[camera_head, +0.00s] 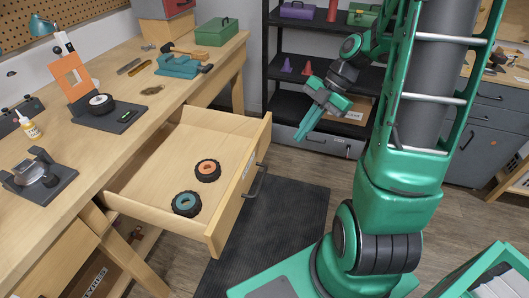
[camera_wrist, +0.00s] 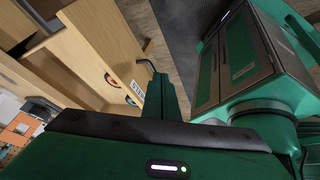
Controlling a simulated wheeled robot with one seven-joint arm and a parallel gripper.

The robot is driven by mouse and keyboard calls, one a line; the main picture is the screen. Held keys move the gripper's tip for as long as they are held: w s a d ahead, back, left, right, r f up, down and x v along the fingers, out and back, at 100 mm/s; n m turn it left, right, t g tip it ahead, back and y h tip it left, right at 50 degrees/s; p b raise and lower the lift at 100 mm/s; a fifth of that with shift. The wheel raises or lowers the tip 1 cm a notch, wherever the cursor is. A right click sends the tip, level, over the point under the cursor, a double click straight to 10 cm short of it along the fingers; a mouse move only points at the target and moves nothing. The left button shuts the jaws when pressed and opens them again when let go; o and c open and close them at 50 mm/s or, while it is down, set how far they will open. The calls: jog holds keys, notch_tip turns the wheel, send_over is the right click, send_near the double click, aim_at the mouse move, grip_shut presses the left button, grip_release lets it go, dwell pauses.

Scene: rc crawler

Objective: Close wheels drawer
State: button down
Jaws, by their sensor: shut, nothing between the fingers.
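The wheels drawer (camera_head: 150,160) is pulled out from under the wooden workbench in the head view. It holds a wheel with an orange hub (camera_head: 208,170) and a wheel with a teal hub (camera_head: 186,203). Its front has a dark handle (camera_head: 255,180). The wrist view shows the drawer front (camera_wrist: 100,40) with a white label (camera_wrist: 137,88), and part of the orange-hubbed wheel (camera_wrist: 111,80). My gripper (camera_head: 298,138) is shut and empty, raised to the right of the drawer and apart from it in the head view. Its green fingers (camera_wrist: 163,92) show in the wrist view.
The workbench top (camera_head: 125,130) carries a blue vise (camera_head: 177,66), a green toolbox (camera_head: 216,31) and a stand with a wheel (camera_head: 101,103). Dark shelves (camera_head: 290,70) stand behind. A dark floor mat (camera_head: 285,215) lies clear in front of the drawer.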

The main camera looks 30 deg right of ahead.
jog(key=w+a+f+n+y, duration=0.1)
jog(key=w+a+f+n, duration=0.3)
jog(key=a+f, duration=0.5)
jog(key=shift+w, duration=0.7)
jog(key=shift+d, duration=0.1)
